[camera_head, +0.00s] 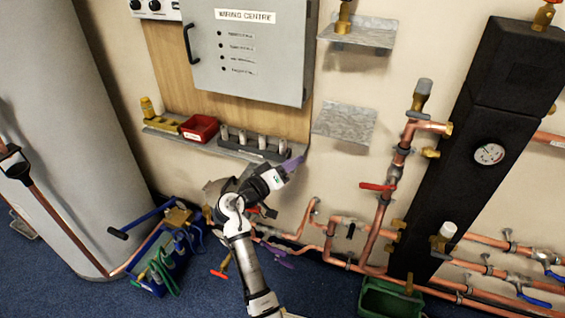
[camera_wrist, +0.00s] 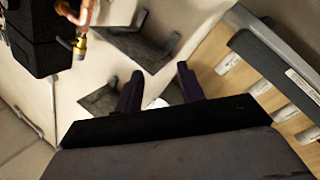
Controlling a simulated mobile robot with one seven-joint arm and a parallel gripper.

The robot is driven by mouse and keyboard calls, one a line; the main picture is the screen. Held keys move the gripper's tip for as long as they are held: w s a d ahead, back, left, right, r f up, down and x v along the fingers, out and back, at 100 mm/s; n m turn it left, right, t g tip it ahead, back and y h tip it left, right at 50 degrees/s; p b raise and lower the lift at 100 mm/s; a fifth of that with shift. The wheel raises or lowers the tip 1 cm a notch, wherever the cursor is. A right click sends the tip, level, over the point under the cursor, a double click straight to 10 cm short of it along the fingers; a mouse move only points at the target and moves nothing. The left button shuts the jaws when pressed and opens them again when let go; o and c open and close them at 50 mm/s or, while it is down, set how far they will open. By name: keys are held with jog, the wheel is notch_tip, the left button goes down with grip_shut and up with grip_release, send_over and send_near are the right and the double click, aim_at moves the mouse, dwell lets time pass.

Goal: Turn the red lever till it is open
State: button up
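A red lever (camera_head: 378,186) sits on the upright copper pipe right of centre in the head view. Its handle points left, roughly across the pipe. Another red handle (camera_head: 219,274) shows low down, left of my arm. My gripper (camera_head: 290,165) is in front of the wall below the grey cabinet, left of the lever on the pipe and well apart from it. In the wrist view, the two dark purple fingers (camera_wrist: 160,85) stand apart with nothing clearly held between them. I cannot make out a red lever in the wrist view.
A black manifold block (camera_head: 470,150) with a gauge stands at the right. Grey wall shelves (camera_head: 345,122) are above the pipes. A rack with several pale cylinders (camera_head: 250,150) is close behind my gripper. A blue tool tote (camera_head: 150,265) and green crate (camera_head: 385,298) stand on the floor.

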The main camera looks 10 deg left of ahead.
aim_at(370, 188)
jog(key=shift+a+r+t+y, duration=0.4)
jog(key=shift+a+r+y, duration=0.15)
jog(key=shift+a, duration=0.4)
